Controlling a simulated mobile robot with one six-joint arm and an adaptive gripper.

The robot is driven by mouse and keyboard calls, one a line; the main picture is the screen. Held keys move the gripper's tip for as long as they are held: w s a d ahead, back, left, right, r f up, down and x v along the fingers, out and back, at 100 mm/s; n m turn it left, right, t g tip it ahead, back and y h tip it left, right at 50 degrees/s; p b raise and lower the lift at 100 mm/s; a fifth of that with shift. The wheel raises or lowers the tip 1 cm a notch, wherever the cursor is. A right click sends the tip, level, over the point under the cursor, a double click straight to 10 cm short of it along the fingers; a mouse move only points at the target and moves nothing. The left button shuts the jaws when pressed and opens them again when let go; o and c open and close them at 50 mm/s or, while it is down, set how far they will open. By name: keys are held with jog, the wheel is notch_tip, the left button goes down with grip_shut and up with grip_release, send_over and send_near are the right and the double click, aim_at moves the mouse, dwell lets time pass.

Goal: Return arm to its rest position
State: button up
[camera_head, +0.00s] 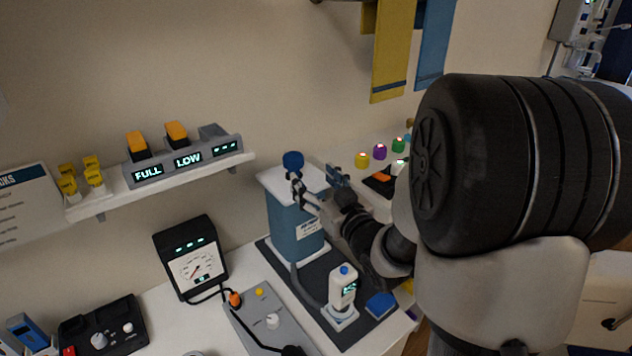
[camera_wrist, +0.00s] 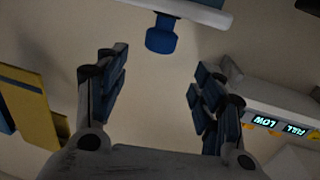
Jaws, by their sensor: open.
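My arm comes in from the right of the head view, its large dark joint filling much of that side. My gripper (camera_head: 318,187) is above the right part of the white-topped blue canister (camera_head: 294,226). A blue knob (camera_head: 293,161) stands on the canister's top, just beyond the gripper. In the wrist view my gripper (camera_wrist: 155,88) has its two blue-padded fingers spread wide with nothing between them. The blue knob (camera_wrist: 160,36) shows ahead of the fingers, apart from them.
A wall shelf (camera_head: 160,186) holds a battery charger (camera_head: 186,162) reading FULL and LOW. A meter (camera_head: 192,262), a grey panel (camera_head: 270,318) and a white bottle-like device (camera_head: 343,287) stand on the bench. Yellow (camera_head: 392,50) and blue straps (camera_head: 434,45) hang above.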

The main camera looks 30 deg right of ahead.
dwell(0.4)
jog(key=s+a+f+g, duration=0.1)
jog(key=s+a+g, duration=0.3)
jog(key=s, duration=0.5)
jog(key=s+a+f+g, duration=0.1)
jog(key=s+a+g, duration=0.3)
jog(key=s, duration=0.6)
jog(key=s+a+f+g, duration=0.1)
jog(key=s+a+g, duration=0.3)
jog(key=s, duration=0.6)
jog(key=shift+s+a+f+g+h, duration=0.15)
jog(key=shift+s+a+g+h, duration=0.15)
jog(key=shift+g, duration=0.4)
dwell(1.4)
